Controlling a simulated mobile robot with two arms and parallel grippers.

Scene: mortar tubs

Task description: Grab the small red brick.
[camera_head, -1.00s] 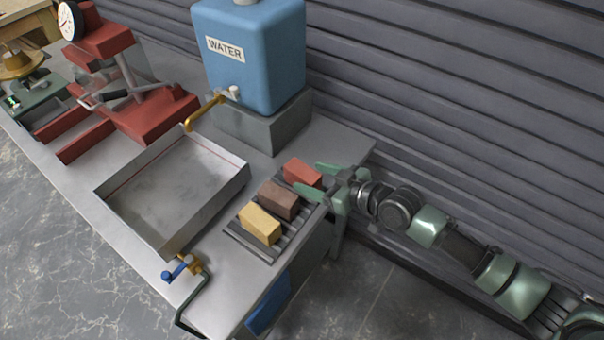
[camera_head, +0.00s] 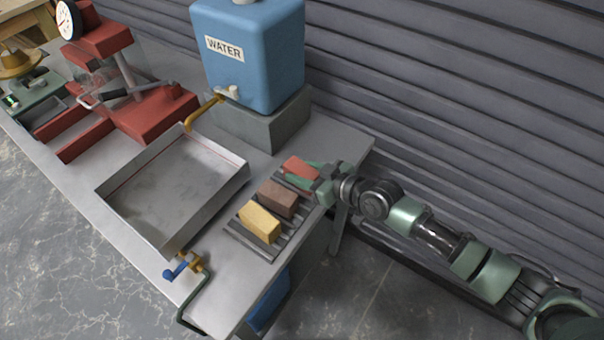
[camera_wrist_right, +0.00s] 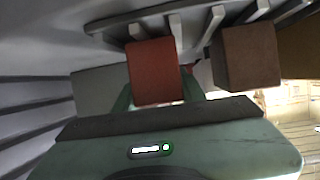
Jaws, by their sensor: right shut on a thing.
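The small red brick (camera_head: 300,168) lies at the far end of a slatted rack (camera_head: 240,234) on the table. My right gripper (camera_head: 303,172) reaches in from the right and is shut on the red brick, one finger on each side of it. The brick still appears to be at the rack. In the right wrist view the red brick (camera_wrist_right: 154,72) sits between the green fingers, just beyond the gripper body. My left gripper is not in view.
A brown brick (camera_head: 277,198) and a yellow brick (camera_head: 260,222) stand on the same rack, the brown one close beside the red. A metal tray (camera_head: 172,190) lies left of the rack. A blue water tank (camera_head: 250,60) stands on a grey block behind.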

